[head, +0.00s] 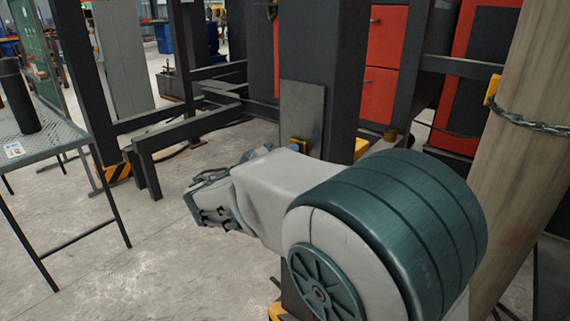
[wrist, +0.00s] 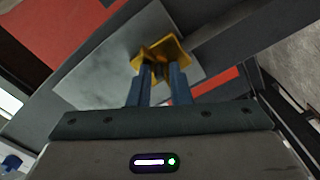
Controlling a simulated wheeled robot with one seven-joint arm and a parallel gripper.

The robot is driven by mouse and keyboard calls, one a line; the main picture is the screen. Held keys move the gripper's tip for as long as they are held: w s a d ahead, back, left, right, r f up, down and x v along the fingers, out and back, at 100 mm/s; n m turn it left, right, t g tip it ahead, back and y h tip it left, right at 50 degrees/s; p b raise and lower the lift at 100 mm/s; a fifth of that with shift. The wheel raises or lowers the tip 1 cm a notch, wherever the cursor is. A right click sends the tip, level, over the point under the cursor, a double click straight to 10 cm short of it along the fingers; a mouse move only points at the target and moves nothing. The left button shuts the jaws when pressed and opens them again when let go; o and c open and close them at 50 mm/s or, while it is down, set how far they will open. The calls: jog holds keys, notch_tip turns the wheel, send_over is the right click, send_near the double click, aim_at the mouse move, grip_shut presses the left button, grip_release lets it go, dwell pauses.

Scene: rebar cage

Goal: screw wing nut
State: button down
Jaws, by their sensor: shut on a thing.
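The yellow wing nut (wrist: 172,46) is in the upper middle of the wrist view, in front of a flat grey plate (wrist: 105,62). My gripper (wrist: 160,74) has its two blue fingers close together on the wing nut, shut on its near part. The fingers hide some of the nut, and I cannot see its thread or how far on it sits. In the head view the grey plate (head: 303,103) stands upright against a dark post, with a yellow piece (head: 298,145) at its lower edge.
A wooden post (head: 520,150) with a chain (head: 530,124) around it stands at the right. Dark steel beams (head: 190,125) form a frame at the left. A mesh table (head: 45,140) with a black cylinder (head: 18,98) is at the far left. Red cabinets (head: 384,95) stand behind.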

jog(key=shift+r, duration=0.15)
jog(key=c, duration=1.4)
grip_release()
jog(key=shift+o, duration=0.2)
jog(key=shift+a, duration=0.1)
jog(key=p+v, duration=0.3)
jog(key=v, duration=1)
jog(key=shift+s+a, duration=0.2)
jog(key=shift+s, duration=0.05)
